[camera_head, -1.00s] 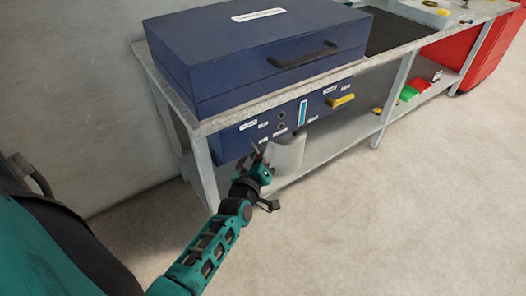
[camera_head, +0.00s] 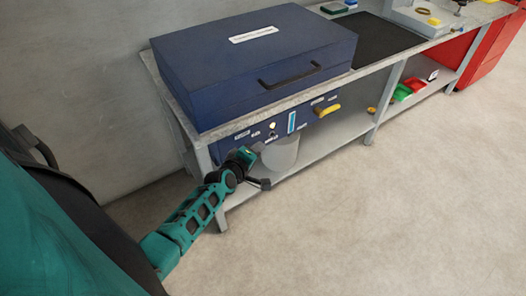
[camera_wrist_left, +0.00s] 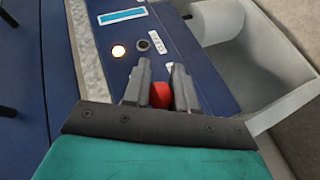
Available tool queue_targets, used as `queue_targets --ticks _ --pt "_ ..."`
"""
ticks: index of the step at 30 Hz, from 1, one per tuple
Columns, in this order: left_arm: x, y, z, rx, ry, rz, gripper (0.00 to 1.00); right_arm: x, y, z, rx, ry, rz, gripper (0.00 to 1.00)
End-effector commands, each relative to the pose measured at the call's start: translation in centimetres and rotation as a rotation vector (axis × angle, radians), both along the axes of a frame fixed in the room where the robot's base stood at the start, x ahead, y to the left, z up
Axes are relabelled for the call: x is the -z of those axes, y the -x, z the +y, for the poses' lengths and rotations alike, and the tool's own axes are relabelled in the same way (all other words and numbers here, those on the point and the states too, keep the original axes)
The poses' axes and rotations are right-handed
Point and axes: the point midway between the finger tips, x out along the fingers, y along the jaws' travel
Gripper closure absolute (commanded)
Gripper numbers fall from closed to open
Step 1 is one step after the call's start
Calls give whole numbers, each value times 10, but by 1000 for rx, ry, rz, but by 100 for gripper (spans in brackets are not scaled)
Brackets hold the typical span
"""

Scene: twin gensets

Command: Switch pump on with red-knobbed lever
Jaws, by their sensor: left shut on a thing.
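The red knob (camera_wrist_left: 161,92) of the lever shows between the two fingers of my left gripper (camera_wrist_left: 162,72) in the left wrist view. The gripper is shut on it, in front of the blue control panel (camera_wrist_left: 192,70). The rest of the lever is hidden by the fingers. In the head view my left gripper (camera_head: 250,152) is at the lower left part of the panel (camera_head: 232,147), under the bench top. A lamp (camera_wrist_left: 118,51) on the panel glows warm white; it also shows in the head view (camera_head: 272,126). My right gripper is not in view.
A large blue case (camera_head: 235,65) with a black handle sits on the bench. A pale cylinder (camera_head: 281,152) stands on the lower shelf beside the gripper. A yellow handle (camera_head: 327,108) sticks out at the panel's right. The floor in front is clear.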

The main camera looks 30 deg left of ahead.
Motion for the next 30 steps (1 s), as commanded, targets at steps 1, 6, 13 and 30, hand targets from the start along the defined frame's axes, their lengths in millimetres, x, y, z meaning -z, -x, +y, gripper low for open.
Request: queue_targets --ticks 1,6,13,30 --pt "-4 0 1 2 25 11 100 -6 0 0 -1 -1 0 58" --pt "-7 0 4 3 95 39 100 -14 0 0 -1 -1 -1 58" --pt "-7 0 5 3 143 59 100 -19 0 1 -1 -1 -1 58" --pt "-7 -1 6 3 152 61 62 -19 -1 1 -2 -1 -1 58"
